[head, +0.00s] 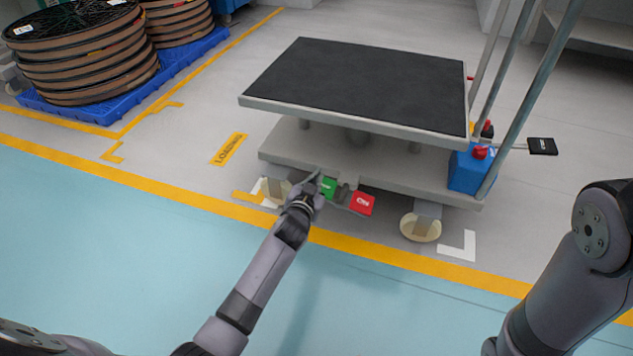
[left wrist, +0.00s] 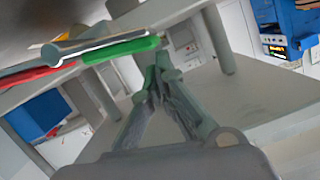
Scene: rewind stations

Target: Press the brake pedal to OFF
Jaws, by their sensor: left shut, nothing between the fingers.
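A lift cart (head: 360,110) with a black top has two pedals low on its front edge. The green pedal (head: 328,187) is on the left, partly hidden by my left gripper. The red pedal (head: 362,203), with white lettering, is to its right. My left gripper (head: 312,180) is shut and empty, right beside the green pedal; I cannot tell whether they touch. In the left wrist view, the shut fingertips (left wrist: 160,62) are close to the green pedal (left wrist: 120,50), with the red pedal (left wrist: 38,76) farther left. My right gripper is out of view.
A blue box (head: 470,170) with a red button sits at the cart's right side, near its upright handle bars (head: 530,90). Caster wheels (head: 421,227) stand below the front edge. Reels on a blue pallet (head: 120,98) are at the back left. The near floor is clear.

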